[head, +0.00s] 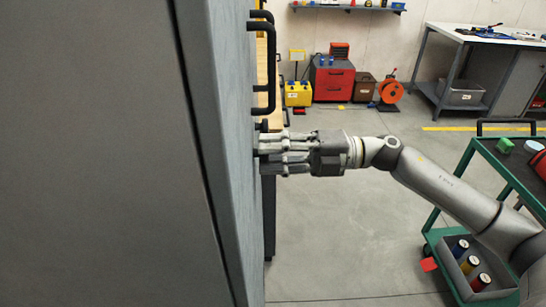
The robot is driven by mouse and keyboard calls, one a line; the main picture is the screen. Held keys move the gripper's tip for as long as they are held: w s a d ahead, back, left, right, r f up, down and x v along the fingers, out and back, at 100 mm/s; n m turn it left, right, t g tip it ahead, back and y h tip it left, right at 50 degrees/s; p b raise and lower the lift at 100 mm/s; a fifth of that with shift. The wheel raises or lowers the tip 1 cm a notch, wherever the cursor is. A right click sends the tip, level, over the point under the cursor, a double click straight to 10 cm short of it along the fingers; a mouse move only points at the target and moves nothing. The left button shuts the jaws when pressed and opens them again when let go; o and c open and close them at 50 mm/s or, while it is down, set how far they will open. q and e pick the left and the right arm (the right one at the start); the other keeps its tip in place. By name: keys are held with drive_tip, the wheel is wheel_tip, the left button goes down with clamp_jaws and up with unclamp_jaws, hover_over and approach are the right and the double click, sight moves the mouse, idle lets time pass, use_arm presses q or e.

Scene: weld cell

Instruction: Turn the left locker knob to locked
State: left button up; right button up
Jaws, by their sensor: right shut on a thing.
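The grey locker (232,110) fills the left of the head view, its face seen almost edge-on. A black bar handle (270,70) stands out from this face. My right gripper (264,152) reaches in from the right, just below the handle, with its fingertips up against the locker face. It is shut on the locker knob, which the fingers almost wholly hide. Which way the knob points cannot be told. My left gripper is out of view.
A green cart (463,165) with a grey bin of several coloured cylinders stands at the right, under my right arm. A red tool cabinet (332,80) and a workbench (470,36) stand at the back. The floor between is clear.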

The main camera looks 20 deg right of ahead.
idle(0.4)
drive_tip(key=o, duration=1)
drive_tip(key=v, duration=1.2)
